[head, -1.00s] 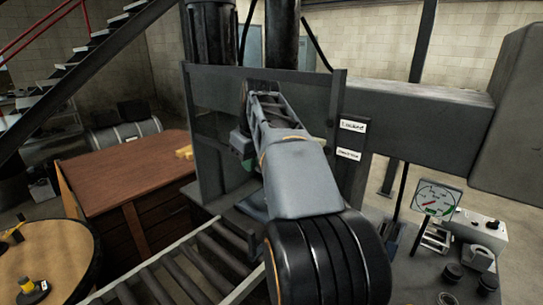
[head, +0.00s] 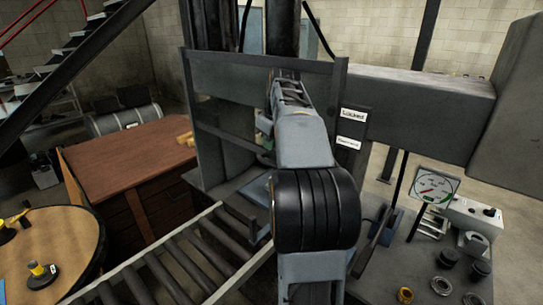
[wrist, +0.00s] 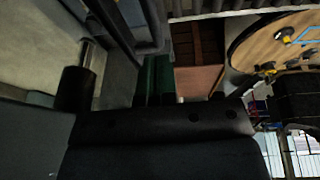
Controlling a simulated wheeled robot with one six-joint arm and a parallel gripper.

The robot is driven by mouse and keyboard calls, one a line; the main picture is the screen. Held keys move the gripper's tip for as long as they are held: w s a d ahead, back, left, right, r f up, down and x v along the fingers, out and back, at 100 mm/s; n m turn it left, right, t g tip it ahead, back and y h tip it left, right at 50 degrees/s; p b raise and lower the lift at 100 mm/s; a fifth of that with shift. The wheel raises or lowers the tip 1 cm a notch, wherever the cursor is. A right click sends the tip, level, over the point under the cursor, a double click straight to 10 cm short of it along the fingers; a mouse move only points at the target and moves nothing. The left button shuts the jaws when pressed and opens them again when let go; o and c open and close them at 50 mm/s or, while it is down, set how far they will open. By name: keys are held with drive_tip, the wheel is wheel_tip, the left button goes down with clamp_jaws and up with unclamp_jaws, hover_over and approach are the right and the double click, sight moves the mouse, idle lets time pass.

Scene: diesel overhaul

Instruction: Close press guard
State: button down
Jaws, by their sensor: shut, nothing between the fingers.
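The press guard (head: 222,92) is a dark framed, tinted see-through panel on the front of the press, in the middle of the head view. A dark bar crosses below its panel. My arm covers its right part, so I cannot tell how far it stands open. In the head view my gripper is hidden behind my own arm, which reaches to the guard. In the wrist view my gripper (wrist: 153,78) shows as two dark green fingers close together, shut and empty. I cannot tell whether they touch the guard.
A roller conveyor (head: 175,262) leads up to the press from the lower left. A brown wooden bench (head: 125,165) and a round table (head: 50,235) stand left. At right are a "Locked" label (head: 353,115), a dial gauge (head: 434,187) and a grey bench with small parts.

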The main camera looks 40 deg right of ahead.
sight(270, 162)
drive_tip(key=shift+w+d+f, duration=0.1)
drive_tip(key=shift+d+f, duration=0.1)
drive_tip(key=shift+f, duration=0.9)
drive_tip(key=shift+d+f, duration=0.15)
drive_tip(key=shift+f, duration=0.95)
drive_tip(key=shift+f, duration=0.15)
drive_tip(key=shift+f+b, duration=10.2)
drive_tip(key=shift+f, duration=5.25)
drive_tip(key=shift+a+r+p, duration=0.1)
drive_tip(key=shift+r+p, duration=0.3)
drive_tip(key=shift+r, duration=0.1)
drive_tip(key=w+p+v, duration=0.1)
drive_tip(key=p+v, duration=0.2)
drive_tip(key=v, duration=1)
drive_tip(key=shift+a+r, duration=0.25)
drive_tip(key=shift+r, duration=0.2)
drive_tip(key=shift+s, duration=0.15)
